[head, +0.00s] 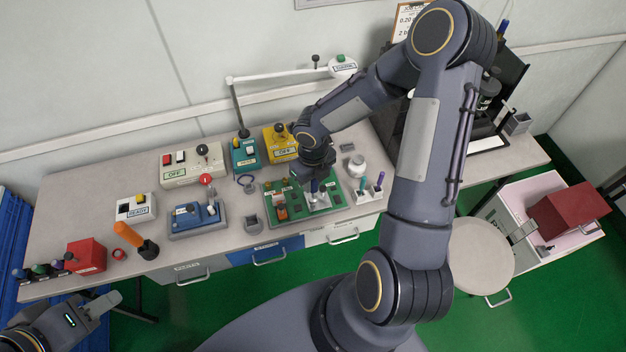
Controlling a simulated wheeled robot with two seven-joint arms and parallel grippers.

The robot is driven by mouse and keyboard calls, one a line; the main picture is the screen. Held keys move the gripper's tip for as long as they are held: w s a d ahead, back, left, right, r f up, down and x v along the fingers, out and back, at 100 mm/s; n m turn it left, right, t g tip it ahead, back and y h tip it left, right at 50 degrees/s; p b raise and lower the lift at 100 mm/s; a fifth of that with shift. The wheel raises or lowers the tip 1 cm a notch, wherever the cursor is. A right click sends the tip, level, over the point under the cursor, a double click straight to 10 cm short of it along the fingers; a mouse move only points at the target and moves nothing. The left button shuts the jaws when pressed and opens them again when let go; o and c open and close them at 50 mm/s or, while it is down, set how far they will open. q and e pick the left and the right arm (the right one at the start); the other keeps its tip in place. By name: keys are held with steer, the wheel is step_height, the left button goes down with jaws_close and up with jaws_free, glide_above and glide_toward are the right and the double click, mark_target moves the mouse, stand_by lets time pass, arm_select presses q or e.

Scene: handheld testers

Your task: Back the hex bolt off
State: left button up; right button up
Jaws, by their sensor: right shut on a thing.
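My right gripper (315,176) is over the green board (337,194) on the bench, pointing down. It is shut on a small dark blue upright piece (315,187), which looks like a tool handle and stands over a light grey block (319,202) on the board. The hex bolt itself cannot be made out; the gripper and the blue piece may cover it. My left gripper (106,303) is low at the left, in front of the bench and away from the board. Its finger gap cannot be made out.
A white holder (367,196) with a teal and a purple tool stands right of the board. An orange-handled tool (130,235), a blue tester (199,217), a yellow tester (280,143) and an OFF box (191,165) share the bench (70,205). A round stool (467,250) stands right.

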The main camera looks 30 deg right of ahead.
steer(key=m+b, duration=0.1)
steer(key=m, duration=0.2)
steer(key=shift+w+d, duration=0.1)
steer(key=shift+d, duration=0.05)
steer(key=m+b, duration=0.1)
steer(key=m, duration=0.2)
steer(key=m+b, duration=0.1)
steer(key=m, duration=0.3)
steer(key=r+m+b, duration=0.1)
steer(key=m, duration=0.3)
steer(key=shift+d+b, duration=0.15)
steer(key=shift+b, duration=0.25)
steer(key=m, duration=0.2)
steer(key=m+b, duration=0.1)
steer(key=m, duration=0.2)
steer(key=shift+r+m, duration=0.3)
steer(key=m, duration=0.1)
steer(key=m+b, duration=0.1)
steer(key=m, duration=0.1)
steer(key=shift+a+r+m, duration=0.25)
steer(key=shift+r+m, duration=0.05)
steer(key=shift+m, duration=0.1)
steer(key=shift+a+r+m+b, duration=0.1)
steer(key=shift+r+m+b, duration=0.2)
steer(key=shift+m, duration=0.8)
steer(key=shift+f, duration=0.15)
steer(key=shift+f+b, duration=1.85)
steer(key=shift+f, duration=0.25)
steer(key=shift+f+b, duration=0.85)
steer(key=shift+f, duration=0.15)
